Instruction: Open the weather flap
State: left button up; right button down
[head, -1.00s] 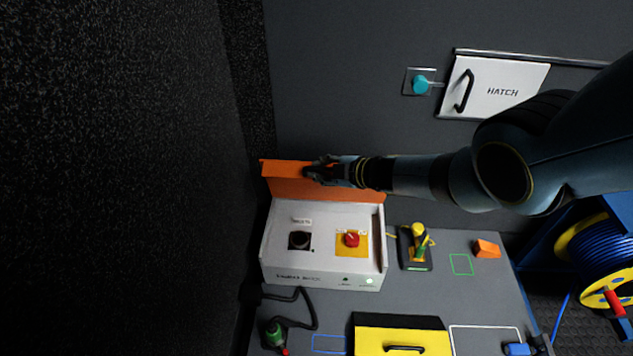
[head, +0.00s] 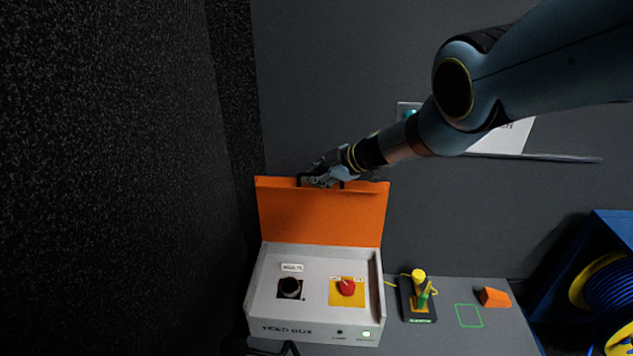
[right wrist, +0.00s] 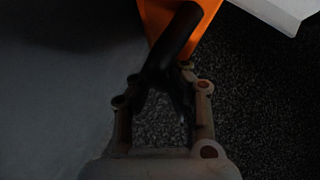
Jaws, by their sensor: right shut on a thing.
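The weather flap (head: 322,220) is an orange panel hinged along the back of a white box (head: 262,327). It stands raised, close to upright, with the box's inside uncovered. My right gripper (head: 308,180) is at the flap's top edge, shut on the dark handle there. In the right wrist view the fingers (right wrist: 160,85) close around the black handle bar (right wrist: 181,35), with the orange flap (right wrist: 151,13) beside it. My left gripper is out of view.
On the grey bench right of the box stand a yellow and green tool in a dark holder (head: 405,295) and an orange block (head: 494,297). A blue cable reel (head: 612,285) is at far right. A dark wall (head: 110,180) is close on the left.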

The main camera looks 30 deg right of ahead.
jog(key=shift+w+d+r, duration=0.1)
jog(key=shift+w+r, duration=0.05)
jog(key=shift+r, duration=0.05)
jog(key=c, duration=1.6)
grip_release()
jog(key=shift+o, duration=1.1)
jog(key=shift+f, duration=0.1)
